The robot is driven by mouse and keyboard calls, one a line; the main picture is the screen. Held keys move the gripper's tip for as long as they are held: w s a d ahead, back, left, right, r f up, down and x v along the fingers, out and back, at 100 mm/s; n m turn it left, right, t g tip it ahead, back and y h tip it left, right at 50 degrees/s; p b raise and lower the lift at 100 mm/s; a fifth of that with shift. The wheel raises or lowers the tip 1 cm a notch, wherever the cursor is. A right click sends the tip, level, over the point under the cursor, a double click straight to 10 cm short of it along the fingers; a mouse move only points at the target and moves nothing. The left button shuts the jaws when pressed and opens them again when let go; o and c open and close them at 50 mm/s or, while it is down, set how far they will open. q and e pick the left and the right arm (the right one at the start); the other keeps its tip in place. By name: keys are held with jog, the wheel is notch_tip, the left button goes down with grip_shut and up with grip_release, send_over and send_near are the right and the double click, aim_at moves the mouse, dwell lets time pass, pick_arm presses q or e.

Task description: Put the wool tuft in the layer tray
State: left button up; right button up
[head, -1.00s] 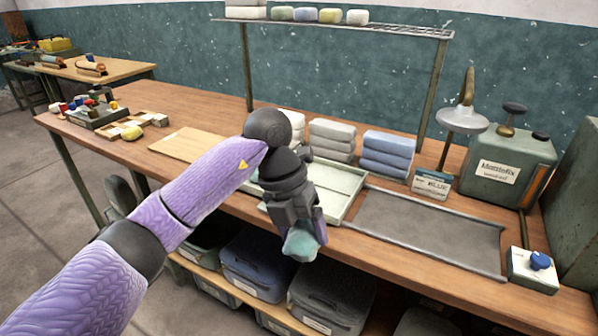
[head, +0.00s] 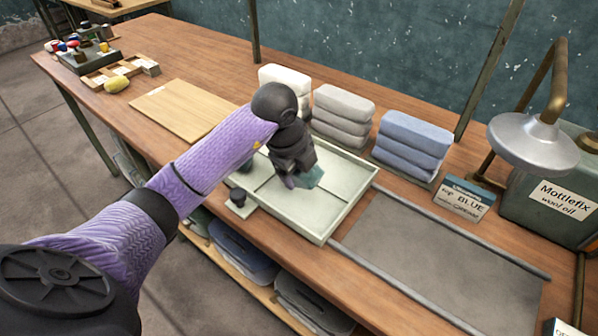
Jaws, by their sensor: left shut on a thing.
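My left gripper (head: 300,180) is shut on a teal wool tuft (head: 312,175), pointing down over the layer tray. The tuft is partly hidden by the gripper. The layer tray (head: 345,205) is a pale, shallow, rimmed tray on the bench, with a dividing line across its floor. I cannot tell whether the tuft touches the tray floor. My right gripper is not in view.
Stacks of white, grey (head: 343,116) and blue (head: 412,145) wool batts stand behind the tray. A grey framed mat (head: 440,260) lies to its right, and a wooden board (head: 185,110) to its left. A lamp (head: 530,145) and oil can (head: 555,200) stand at right.

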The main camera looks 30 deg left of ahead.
aim_at(298, 202)
pick_arm(q)
notch_tip(298, 202, down, 6)
jog(key=shift+s+f+b, duration=0.1)
jog(key=shift+s+b, duration=0.05)
jog(key=shift+b, duration=0.65)
jog(key=o, duration=1.1)
jog(key=shift+c, duration=0.2)
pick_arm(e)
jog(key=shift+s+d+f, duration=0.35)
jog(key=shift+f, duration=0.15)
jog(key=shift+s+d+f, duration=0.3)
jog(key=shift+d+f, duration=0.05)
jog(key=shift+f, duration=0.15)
pick_arm(q)
jog(key=p+v, duration=0.4)
jog(key=v, duration=0.8)
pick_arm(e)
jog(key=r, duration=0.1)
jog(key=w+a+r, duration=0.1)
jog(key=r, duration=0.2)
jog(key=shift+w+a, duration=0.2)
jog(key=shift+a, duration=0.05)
